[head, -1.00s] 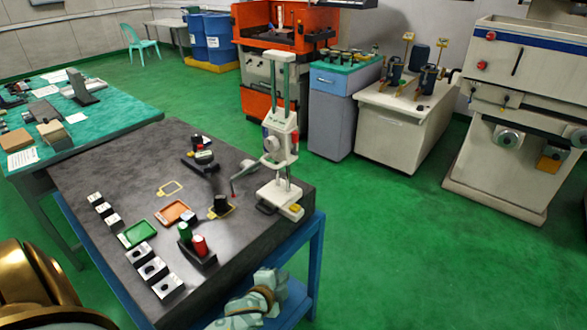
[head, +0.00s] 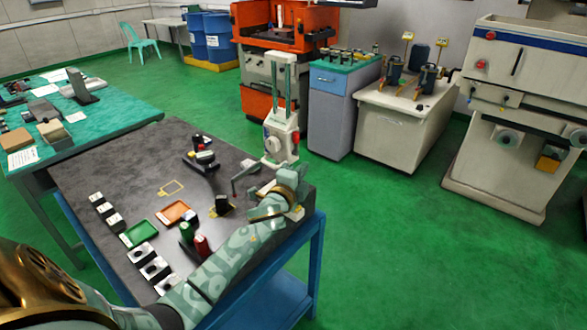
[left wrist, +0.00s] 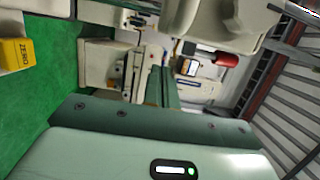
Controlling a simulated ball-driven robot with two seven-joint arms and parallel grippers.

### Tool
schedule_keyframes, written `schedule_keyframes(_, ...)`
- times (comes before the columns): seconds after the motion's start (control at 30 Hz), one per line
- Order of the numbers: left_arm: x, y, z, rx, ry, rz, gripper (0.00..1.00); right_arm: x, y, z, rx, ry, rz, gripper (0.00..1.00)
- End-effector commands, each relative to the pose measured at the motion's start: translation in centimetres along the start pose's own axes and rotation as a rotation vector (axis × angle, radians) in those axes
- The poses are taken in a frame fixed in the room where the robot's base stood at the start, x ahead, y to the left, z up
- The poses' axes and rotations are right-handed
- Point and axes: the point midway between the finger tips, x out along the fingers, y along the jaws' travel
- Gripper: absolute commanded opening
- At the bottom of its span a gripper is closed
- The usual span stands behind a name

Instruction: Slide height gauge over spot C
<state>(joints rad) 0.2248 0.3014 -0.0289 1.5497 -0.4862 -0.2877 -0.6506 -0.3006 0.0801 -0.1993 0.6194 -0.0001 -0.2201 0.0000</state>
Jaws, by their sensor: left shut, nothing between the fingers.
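The height gauge (head: 282,110) stands upright near the table's right edge, with twin pale green posts and a white slider. A pale part near the top (left wrist: 238,15) looks like the gauge; contact cannot be told. Yellow outlines are on the table: one empty (head: 171,188), one around a black piece (head: 222,205). No spot letter is readable.
Green (head: 139,234) and orange (head: 173,212) trays lie left of the gauge. Red and green cylinders (head: 188,232) stand near my forearm. A dark indicator stand (head: 203,158) is behind. The table's right edge is close.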

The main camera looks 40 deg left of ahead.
Motion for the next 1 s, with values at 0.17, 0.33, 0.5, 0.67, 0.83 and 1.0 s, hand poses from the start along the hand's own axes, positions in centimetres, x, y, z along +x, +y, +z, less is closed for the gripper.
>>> schedule_keyframes(0.17,0.4,0.0,2.1,0.003,0.0,0.001,0.0,-0.2,0.2,-0.1,-0.001,0.002,0.003,0.36)
schedule_keyframes(0.33,0.6,0.0,2.7,-0.001,0.001,0.001,0.0,-0.2,0.2,-0.1,-0.001,0.002,0.003,0.36)
schedule_keyframes(0.5,0.6,0.0,2.7,-0.001,0.001,0.001,0.0,-0.2,0.2,-0.1,-0.001,0.002,0.003,0.36)
schedule_keyframes(0.67,0.6,0.0,3.0,0.0,0.0,0.001,0.0,-0.2,0.2,-0.1,-0.001,0.002,0.002,0.36)
schedule_keyframes(0.83,1.4,0.0,6.1,0.006,-0.004,0.003,0.0,-0.2,-0.1,-0.2,0.0,0.003,-0.001,0.36)
schedule_keyframes(1.0,2.3,0.1,9.6,0.005,-0.004,0.002,0.0,0.1,-0.1,0.0,0.0,0.001,-0.002,0.36)
